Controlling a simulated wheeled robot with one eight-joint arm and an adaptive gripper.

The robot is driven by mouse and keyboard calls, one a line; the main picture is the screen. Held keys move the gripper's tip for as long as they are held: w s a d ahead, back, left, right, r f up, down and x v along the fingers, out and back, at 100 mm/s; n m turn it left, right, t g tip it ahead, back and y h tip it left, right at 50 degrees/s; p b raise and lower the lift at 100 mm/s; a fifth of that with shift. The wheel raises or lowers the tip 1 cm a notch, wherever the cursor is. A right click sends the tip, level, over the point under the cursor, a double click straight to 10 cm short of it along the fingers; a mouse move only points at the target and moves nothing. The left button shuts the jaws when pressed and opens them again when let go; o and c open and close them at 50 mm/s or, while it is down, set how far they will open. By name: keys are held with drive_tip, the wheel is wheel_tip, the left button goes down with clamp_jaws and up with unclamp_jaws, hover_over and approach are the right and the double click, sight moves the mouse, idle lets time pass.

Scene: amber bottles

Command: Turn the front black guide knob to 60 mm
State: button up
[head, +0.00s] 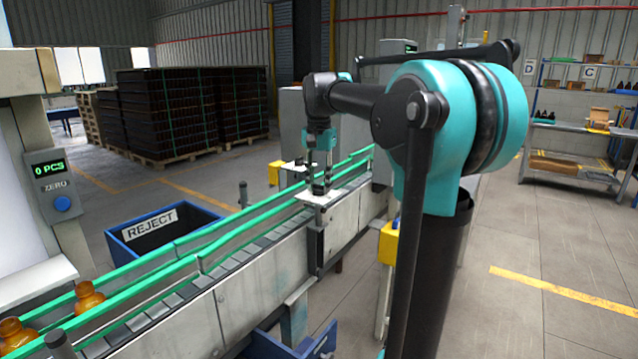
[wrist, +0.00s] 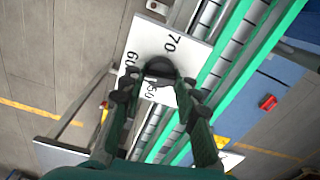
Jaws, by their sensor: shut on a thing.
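The front black guide knob (wrist: 160,66) sits on a white scale plate (wrist: 194,50) marked 50, 60 and 70. My gripper (wrist: 158,88) reaches down over the plate with its two fingers on either side of the knob, shut on it. The 70 lies beyond the knob, the 60 to its left, and the 50 is partly covered near the fingers. I cannot make out a pointer mark on the knob. In the head view, my gripper (head: 321,186) stands over the small white plate (head: 312,199) at the conveyor's near side; the knob is mostly hidden there.
The conveyor (head: 215,272) runs diagonally between green guide rails (head: 240,220). Amber bottles (head: 88,297) stand on it at lower left. A blue reject bin (head: 125,250) is behind it. A counter (head: 50,180) reads 0 PCS. Open floor lies at right.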

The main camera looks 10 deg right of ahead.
sight(319, 185)
drive_tip(key=shift+m, duration=0.7)
drive_tip(key=o, duration=1.2)
drive_tip(key=shift+c, duration=0.2)
wheel_tip(319, 185, up, 12)
